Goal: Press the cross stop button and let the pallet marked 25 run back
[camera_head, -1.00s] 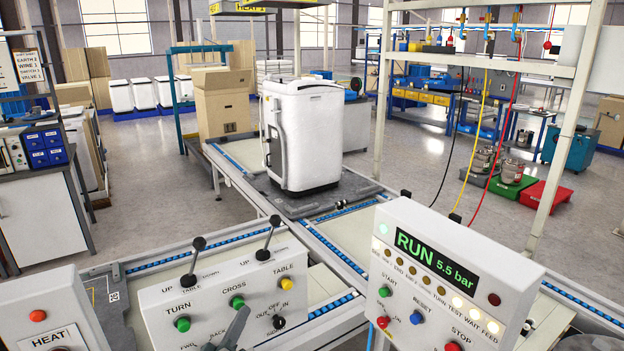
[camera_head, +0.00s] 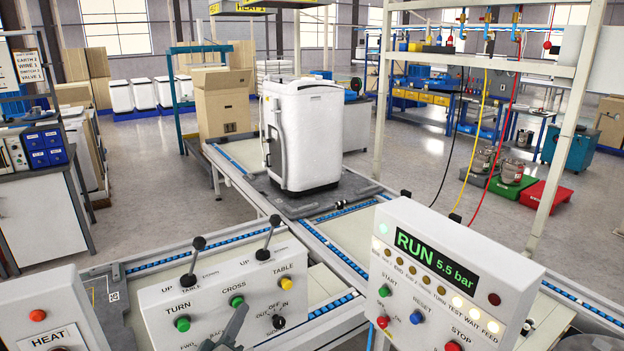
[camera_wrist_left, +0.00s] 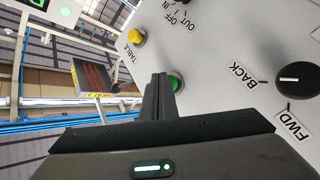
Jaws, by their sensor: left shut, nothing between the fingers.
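The white control panel (camera_head: 205,285) carries a green button (camera_head: 237,301) under the label CROSS. My left gripper (camera_head: 242,311) is shut and empty, its tips just in front of and below that button. In the left wrist view the shut fingers (camera_wrist_left: 160,88) overlap the edge of the green button (camera_wrist_left: 175,83); whether they touch it I cannot tell. A grey pallet (camera_head: 345,196) bears a white machine on the conveyor crossing. Another grey pallet (camera_head: 112,318) lies at the left behind the panel. I cannot read a 25 on either. My right gripper is not in view.
Two black levers (camera_head: 190,262) rise from the panel's top, near my left gripper. A yellow TABLE button (camera_head: 286,283) and a green TURN button (camera_head: 182,323) sit either side. The right-hand console (camera_head: 450,270) shows RUN 5.5 bar and has a red STOP button (camera_head: 453,346).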

